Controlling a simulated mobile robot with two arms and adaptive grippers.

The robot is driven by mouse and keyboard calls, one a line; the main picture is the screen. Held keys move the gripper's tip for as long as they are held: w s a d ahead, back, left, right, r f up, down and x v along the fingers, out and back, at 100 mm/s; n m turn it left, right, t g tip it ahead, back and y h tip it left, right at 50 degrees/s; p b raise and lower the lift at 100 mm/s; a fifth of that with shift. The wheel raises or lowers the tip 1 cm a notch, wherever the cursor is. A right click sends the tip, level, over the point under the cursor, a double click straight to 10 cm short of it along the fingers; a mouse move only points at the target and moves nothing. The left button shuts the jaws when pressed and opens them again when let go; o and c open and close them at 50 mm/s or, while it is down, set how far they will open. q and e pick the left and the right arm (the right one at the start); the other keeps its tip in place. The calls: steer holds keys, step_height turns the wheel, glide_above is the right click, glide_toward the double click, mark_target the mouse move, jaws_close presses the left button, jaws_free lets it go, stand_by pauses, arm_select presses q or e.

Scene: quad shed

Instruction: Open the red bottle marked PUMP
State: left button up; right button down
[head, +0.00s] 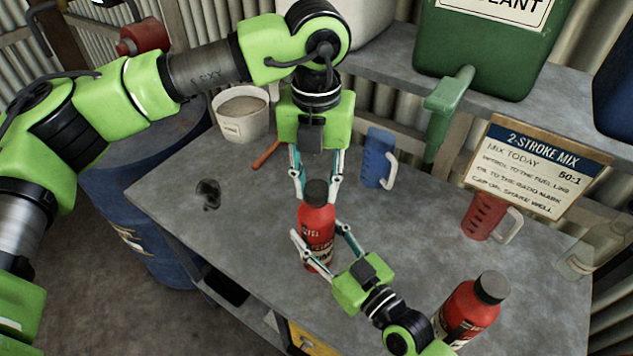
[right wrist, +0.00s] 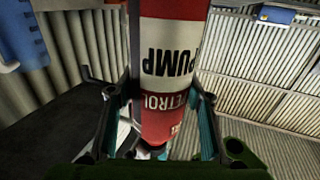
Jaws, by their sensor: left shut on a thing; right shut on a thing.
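A red bottle (head: 317,228) with a dark cap (head: 316,191) stands upright near the front of the bench. My left gripper (head: 317,188) comes down from above and is shut on the cap. My right gripper (head: 322,245) comes from the lower right and is shut on the bottle's body, a finger on each side. The cap sits on the bottle; whether it has turned is not clear. Whether the bottle's base touches the bench is hard to tell.
A second red bottle (head: 468,312) with a dark cap stands at the front right. A blue jug (head: 378,158), a red jug (head: 484,216), a white bucket (head: 240,118) and a 2-stroke mix sign (head: 538,165) stand behind.

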mark_target(316, 188)
arm_select(q)
steer(key=shift+r, duration=0.15)
stand_by(0.5)
steer(key=shift+r, duration=1)
steer(key=shift+r, duration=2)
arm_select(e)
steer(key=c, duration=1)
jaws_free()
steer(key=shift+s, duration=0.1)
